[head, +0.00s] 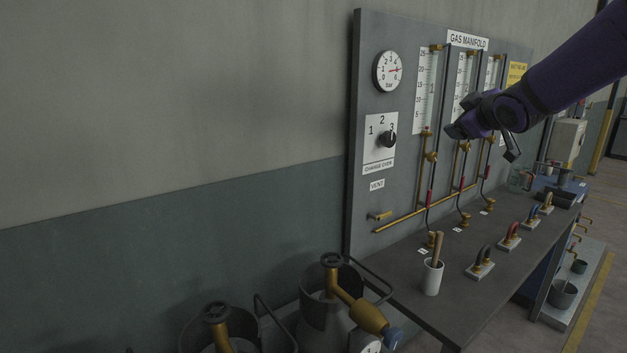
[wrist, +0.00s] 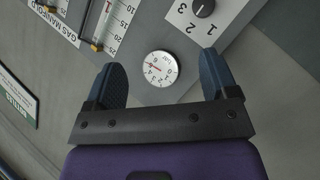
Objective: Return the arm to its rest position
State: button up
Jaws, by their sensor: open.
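My purple arm reaches in from the upper right of the head view, with my gripper (head: 482,125) in front of the gas manifold panel (head: 400,35). In the wrist view my gripper (wrist: 163,90) has its two blue fingers spread wide, with nothing between them. Beyond the fingers the wrist view shows the round bar gauge (wrist: 160,68) and the change-over dial (wrist: 204,8). In the head view the arm covers part of the panel's right side and its tubes. I cannot tell the exact gap between gripper and panel.
A bench (head: 405,285) below the panel bears a white cup (head: 432,278) with a wooden-handled tool and several padlock-like shackles on plates. Gas cylinders with brass valves (head: 332,262) stand at the lower left. The wall at the left is bare.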

jog(key=s+a+f+m+g, duration=0.1)
jog(key=s+f+m+g, duration=0.2)
jog(key=s, duration=1)
jog(key=s+a+f+m+g, duration=0.1)
jog(key=s+f+m+g, duration=0.1)
jog(key=s, duration=1.1)
jog(key=s+a+f+m+g, duration=0.2)
jog(key=s+f+m+g, duration=0.1)
jog(key=s, duration=1)
jog(key=shift+s+f+m+g+h, duration=0.3)
jog(key=shift+m+g+h, duration=0.1)
jog(key=shift+m+g, duration=0.35)
